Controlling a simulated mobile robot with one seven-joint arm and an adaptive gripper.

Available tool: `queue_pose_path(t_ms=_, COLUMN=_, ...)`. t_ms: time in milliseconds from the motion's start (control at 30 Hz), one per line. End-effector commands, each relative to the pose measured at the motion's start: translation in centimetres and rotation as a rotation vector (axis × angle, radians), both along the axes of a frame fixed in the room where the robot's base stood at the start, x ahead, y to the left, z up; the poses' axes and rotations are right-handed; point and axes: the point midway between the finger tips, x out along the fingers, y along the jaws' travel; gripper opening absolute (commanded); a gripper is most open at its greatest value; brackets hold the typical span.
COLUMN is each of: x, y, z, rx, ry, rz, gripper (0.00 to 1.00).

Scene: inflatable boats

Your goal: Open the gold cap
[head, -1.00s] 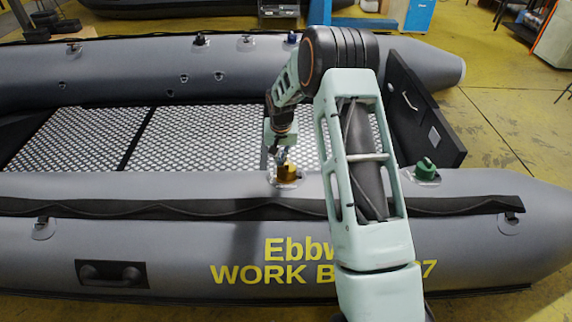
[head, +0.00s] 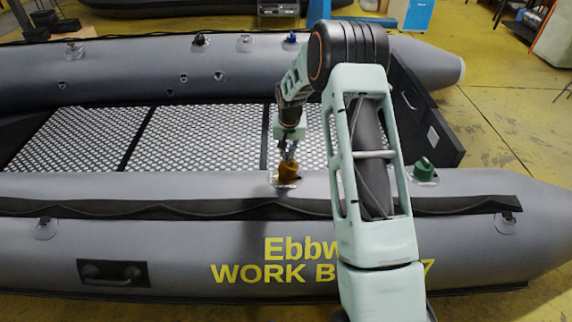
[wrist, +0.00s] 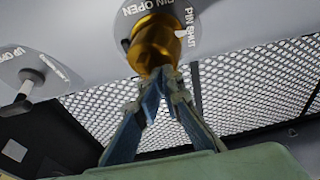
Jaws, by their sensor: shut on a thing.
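The gold cap (head: 288,172) sits on a round pale patch on top of the boat's near tube. In the wrist view the gold cap (wrist: 154,42) is at the top centre, beside the printed words "PIN OPEN" and "PIN SHUT". My gripper (head: 289,157) reaches down to the cap from above. In the wrist view my gripper's fingertips (wrist: 164,74) meet close together at the cap's end and are shut on it. The exact contact is partly hidden by the fingers.
A green cap (head: 424,168) sits farther right on the same tube. A grey fitting (wrist: 30,83) on a labelled patch shows at left in the wrist view. The mesh floor (head: 90,132) is clear. The black transom (head: 425,110) stands at the right.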

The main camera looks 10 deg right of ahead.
Motion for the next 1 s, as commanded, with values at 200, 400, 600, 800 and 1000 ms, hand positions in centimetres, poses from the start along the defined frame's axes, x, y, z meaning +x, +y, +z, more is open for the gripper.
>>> queue_pose_path(t_ms=200, x=-1.2, y=-1.7, z=-1.2, rx=-0.02, ry=0.034, rz=-0.011, gripper=0.0)
queue_pose_path(t_ms=400, x=-0.9, y=-0.9, z=-0.4, rx=-0.021, ry=0.034, rz=-0.01, gripper=0.0)
queue_pose_path(t_ms=600, x=-0.4, y=0.3, z=0.6, rx=-0.019, ry=0.031, rz=-0.01, gripper=0.0)
queue_pose_path(t_ms=800, x=0.3, y=1.7, z=1.8, rx=-0.016, ry=0.023, rz=-0.008, gripper=0.0)
queue_pose_path(t_ms=1000, x=0.8, y=2.9, z=2.8, rx=-0.014, ry=0.019, rz=-0.006, gripper=0.0)
